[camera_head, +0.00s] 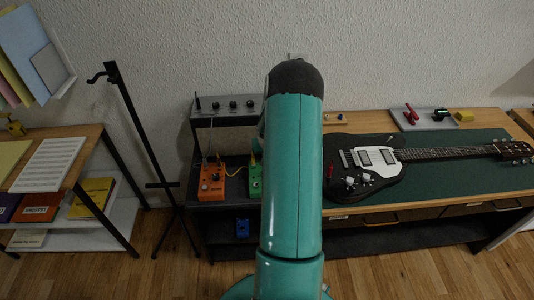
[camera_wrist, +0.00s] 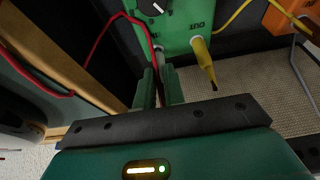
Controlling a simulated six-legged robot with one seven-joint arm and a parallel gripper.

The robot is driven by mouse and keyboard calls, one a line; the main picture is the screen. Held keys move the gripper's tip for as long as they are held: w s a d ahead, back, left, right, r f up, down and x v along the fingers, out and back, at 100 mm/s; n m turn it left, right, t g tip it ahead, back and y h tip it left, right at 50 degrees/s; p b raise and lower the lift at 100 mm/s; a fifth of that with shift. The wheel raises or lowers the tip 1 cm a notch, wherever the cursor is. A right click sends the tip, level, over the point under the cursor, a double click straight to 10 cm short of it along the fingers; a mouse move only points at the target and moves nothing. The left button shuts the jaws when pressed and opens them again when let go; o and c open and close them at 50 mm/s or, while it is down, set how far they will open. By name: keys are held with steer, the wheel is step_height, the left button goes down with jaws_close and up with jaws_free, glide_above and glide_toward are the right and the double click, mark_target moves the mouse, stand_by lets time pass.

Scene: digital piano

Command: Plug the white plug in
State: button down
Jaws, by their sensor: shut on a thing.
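My gripper (camera_wrist: 160,88) is shut on a slim pale piece, the white plug (camera_wrist: 160,72), mostly hidden between the fingers in the wrist view. A red cable (camera_wrist: 148,34) runs down to it. I cannot tell whether the plug tip is inside a socket. In the head view the green pedal (camera_head: 255,181) is partly behind my arm, and the gripper is hidden.
An orange pedal (camera_head: 211,182) stands left of the green one on the dark shelf. A black guitar (camera_head: 362,183) lies on the bench to the right. A black stand (camera_head: 131,117) is at the left. A yellow cable (camera_wrist: 232,18) runs between the pedals.

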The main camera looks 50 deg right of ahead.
steer(key=shift+f, duration=0.55)
steer(key=c, duration=1.4)
jaws_free()
steer(key=shift+v, duration=2.55)
steer(key=v, duration=1.4)
